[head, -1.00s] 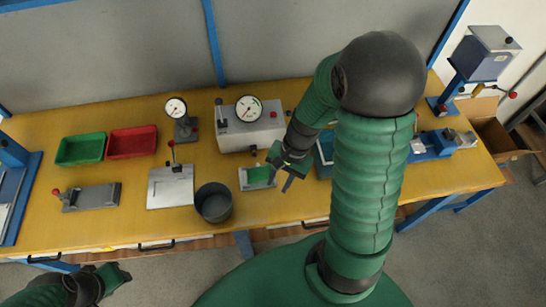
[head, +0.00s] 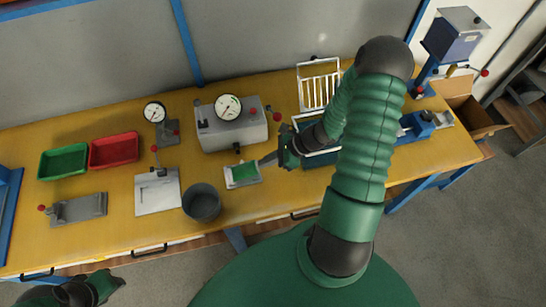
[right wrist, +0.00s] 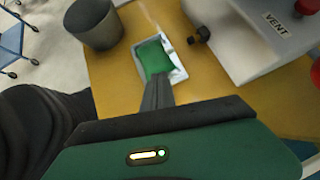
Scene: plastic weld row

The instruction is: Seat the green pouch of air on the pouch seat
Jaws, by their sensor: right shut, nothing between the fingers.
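The green pouch (head: 244,171) lies on a small pale rimmed plate (head: 231,184), which looks like the pouch seat, in front of the gauge box. In the right wrist view the pouch (right wrist: 154,58) lies inside the pale rim (right wrist: 181,73). My right gripper (head: 264,162) is shut and empty, its fingers pointing left at the pouch's right side. In the right wrist view its fingertips (right wrist: 157,80) overlap the pouch's near end; I cannot tell whether they touch. My left gripper (head: 104,284) hangs at the bottom left, off the bench; its jaw state is unclear.
A dark grey cup (head: 202,203) stands just left of the plate. The gauge box (head: 232,128) stands behind it. A blue bin (head: 319,158) and white rack (head: 319,91) are to the right. Green (head: 62,162) and red (head: 114,150) trays sit at left.

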